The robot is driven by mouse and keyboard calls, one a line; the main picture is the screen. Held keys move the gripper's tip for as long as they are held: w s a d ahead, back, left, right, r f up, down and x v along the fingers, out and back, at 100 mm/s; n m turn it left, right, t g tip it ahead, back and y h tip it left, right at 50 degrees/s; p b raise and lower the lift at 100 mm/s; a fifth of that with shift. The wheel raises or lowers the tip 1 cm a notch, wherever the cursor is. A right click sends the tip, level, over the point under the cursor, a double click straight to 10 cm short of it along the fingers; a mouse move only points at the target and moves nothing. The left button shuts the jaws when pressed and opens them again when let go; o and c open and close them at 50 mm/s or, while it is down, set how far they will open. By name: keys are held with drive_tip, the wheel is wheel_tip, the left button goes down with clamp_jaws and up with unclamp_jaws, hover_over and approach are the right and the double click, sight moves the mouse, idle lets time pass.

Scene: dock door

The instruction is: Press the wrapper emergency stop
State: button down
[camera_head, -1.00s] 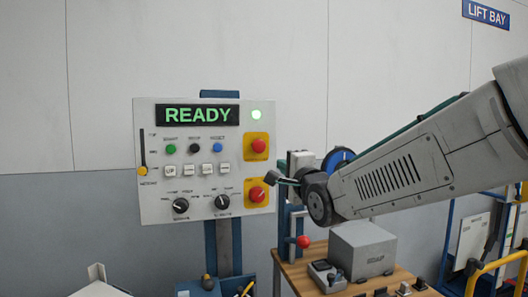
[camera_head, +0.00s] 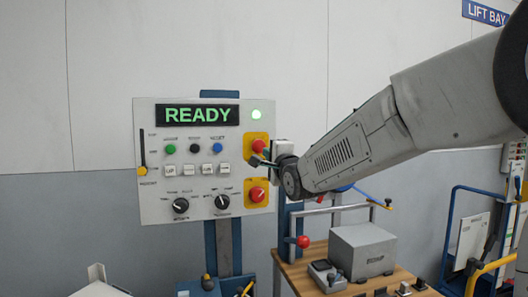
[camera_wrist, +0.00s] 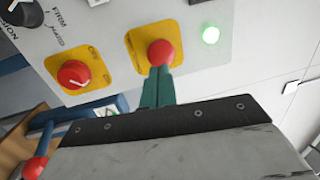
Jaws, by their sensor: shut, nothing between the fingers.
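A white control panel (camera_head: 150,210) stands upright with a lit green READY display (camera_head: 198,115). At its upper right is a red mushroom button (camera_head: 258,146) on a yellow plate; it also shows in the wrist view (camera_wrist: 160,52). Below it is a red knob (camera_head: 257,195) on another yellow plate, with a pale mark and lettering in the wrist view (camera_wrist: 74,75). My gripper (camera_head: 257,161) is shut and empty, just below the upper red button. In the wrist view its green fingertips (camera_wrist: 157,80) overlap that button's lower edge; I cannot tell whether they touch.
A green lamp (camera_head: 256,114) glows above the upper button. Smaller push buttons, dials and a yellow-handled slider (camera_head: 143,171) fill the panel. A wooden bench (camera_head: 310,284) with a grey box (camera_head: 362,251) and a red-knobbed lever (camera_head: 303,242) stands below right.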

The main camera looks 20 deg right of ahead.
sight(260, 146)
drive_tip(key=shift+w+a+r, duration=0.1)
drive_tip(key=shift+w+r, duration=0.05)
drive_tip(key=shift+w, duration=0.9)
drive_tip(key=shift+w+a+r, duration=0.1)
drive_tip(key=shift+w, duration=0.9)
drive_tip(key=shift+w, duration=0.1)
drive_tip(key=shift+w+r, duration=0.1)
drive_tip(key=shift+w, duration=0.25)
drive_tip(key=shift+w+r, duration=0.15)
drive_tip(key=shift+w, duration=0.1)
drive_tip(key=shift+r, duration=0.2)
